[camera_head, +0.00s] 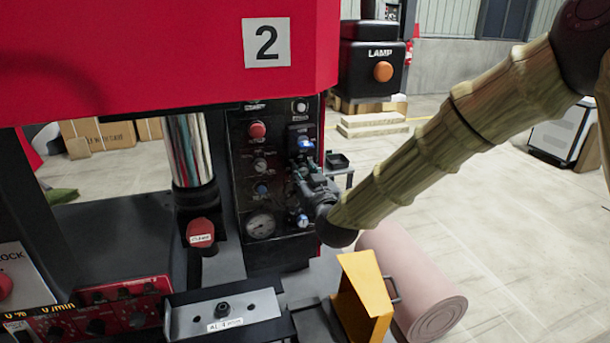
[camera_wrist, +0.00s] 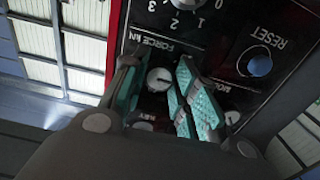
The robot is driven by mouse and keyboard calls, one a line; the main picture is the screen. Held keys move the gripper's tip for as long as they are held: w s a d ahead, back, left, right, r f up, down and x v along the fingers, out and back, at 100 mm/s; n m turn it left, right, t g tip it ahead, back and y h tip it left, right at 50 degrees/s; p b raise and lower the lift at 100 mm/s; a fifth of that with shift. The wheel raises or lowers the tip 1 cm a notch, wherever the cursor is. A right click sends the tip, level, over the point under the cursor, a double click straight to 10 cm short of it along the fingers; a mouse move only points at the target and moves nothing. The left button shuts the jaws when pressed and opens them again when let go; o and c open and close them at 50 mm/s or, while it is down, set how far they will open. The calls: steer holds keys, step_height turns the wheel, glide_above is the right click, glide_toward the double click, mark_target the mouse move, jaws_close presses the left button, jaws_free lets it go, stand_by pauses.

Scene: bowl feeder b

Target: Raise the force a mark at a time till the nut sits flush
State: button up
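The dark control panel (camera_head: 236,150) is on the red machine under the sign "2". In the wrist view it appears upside down, with a white-capped knob (camera_wrist: 159,78) beside the words FORCE kN. My gripper (camera_head: 308,185) is at the panel's right column. Its teal-padded fingers (camera_wrist: 155,92) are apart on either side of the force knob; I cannot tell whether they touch it. The knob's setting is not readable. A small dark round piece, perhaps the nut (camera_head: 223,308), is on the grey metal plate (camera_head: 187,324). How flush it sits is unclear.
A blue RESET button (camera_wrist: 260,66) and a numbered dial (camera_wrist: 186,3) are close to my fingers. A gauge (camera_head: 261,225) is low on the panel. A red clamp knob (camera_head: 200,230) is left.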

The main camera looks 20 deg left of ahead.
steer(key=shift+c, duration=1.2)
steer(key=shift+f+m+b, duration=0.1)
steer(key=shift+m+b, duration=0.2)
steer(key=shift+b, duration=0.1)
steer(key=m+b, duration=0.2)
steer(key=shift+f+b, duration=0.1)
steer(key=shift+b, duration=0.3)
steer(key=m+b, duration=0.3)
steer(key=m, duration=0.1)
steer(key=shift+m+b, duration=0.35)
steer(key=shift+m, duration=0.05)
steer(key=shift+m+b, duration=0.4)
steer(key=shift+m, duration=0.2)
steer(key=shift+r, duration=0.25)
